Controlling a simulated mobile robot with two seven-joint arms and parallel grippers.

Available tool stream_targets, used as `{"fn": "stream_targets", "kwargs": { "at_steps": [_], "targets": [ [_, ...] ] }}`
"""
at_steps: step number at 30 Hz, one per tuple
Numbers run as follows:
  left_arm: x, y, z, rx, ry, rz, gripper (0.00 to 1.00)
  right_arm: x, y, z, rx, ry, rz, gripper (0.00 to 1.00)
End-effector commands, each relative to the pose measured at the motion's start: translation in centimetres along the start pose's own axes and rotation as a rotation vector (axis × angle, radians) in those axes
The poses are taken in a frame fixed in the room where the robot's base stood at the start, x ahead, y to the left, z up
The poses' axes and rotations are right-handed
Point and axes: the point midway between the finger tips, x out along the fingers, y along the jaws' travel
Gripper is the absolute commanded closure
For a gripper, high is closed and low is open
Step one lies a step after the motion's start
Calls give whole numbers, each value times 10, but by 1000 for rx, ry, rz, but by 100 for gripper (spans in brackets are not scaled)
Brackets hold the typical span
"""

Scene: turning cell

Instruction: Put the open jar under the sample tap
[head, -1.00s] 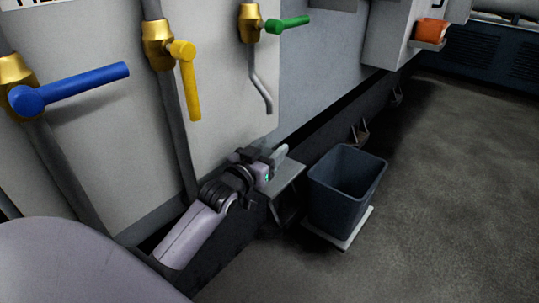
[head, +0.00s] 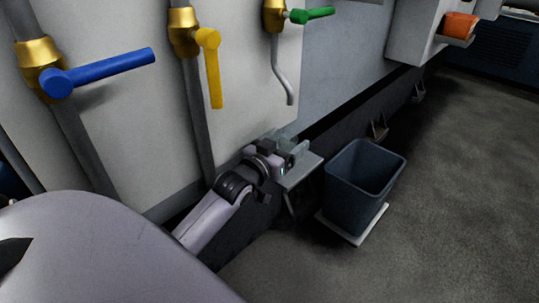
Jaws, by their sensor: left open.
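The sample tap has a green handle (head: 310,15), a brass body (head: 274,16) and a thin bent spout (head: 282,75) that points down. A small grey shelf (head: 302,173) juts from the wall base below the spout. My left gripper (head: 288,142) is at the shelf's back edge, below the spout, with its pale fingers spread apart. I cannot make out a jar for certain; the area between and behind the fingers is small and pale. My right gripper is not in view.
A valve with a blue handle (head: 105,72) and one with a yellow handle (head: 213,75) are on the left. A dark bin (head: 362,190) stands on a white floor plate (head: 338,228) right of the shelf. An orange object (head: 460,25) is upper right. The floor at right is clear.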

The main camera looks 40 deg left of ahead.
Motion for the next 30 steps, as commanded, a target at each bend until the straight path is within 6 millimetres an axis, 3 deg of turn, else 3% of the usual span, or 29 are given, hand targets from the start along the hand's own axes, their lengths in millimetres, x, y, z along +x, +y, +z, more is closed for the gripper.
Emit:
{"fn": "stream_targets", "kwargs": {
  "at_steps": [5,15,25,28,30],
  "targets": [
    [-27,0,-2,0,-1,0,19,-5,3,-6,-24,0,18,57],
    [-79,0,-1,-1,-2,-1,19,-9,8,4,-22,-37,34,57],
    [-109,0,-1,0,0,-1,19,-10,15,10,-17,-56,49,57],
    [-115,12,10,1,-36,20,19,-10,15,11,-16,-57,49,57],
    [-126,36,29,9,-108,60,19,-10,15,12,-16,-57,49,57]
  ]
}}
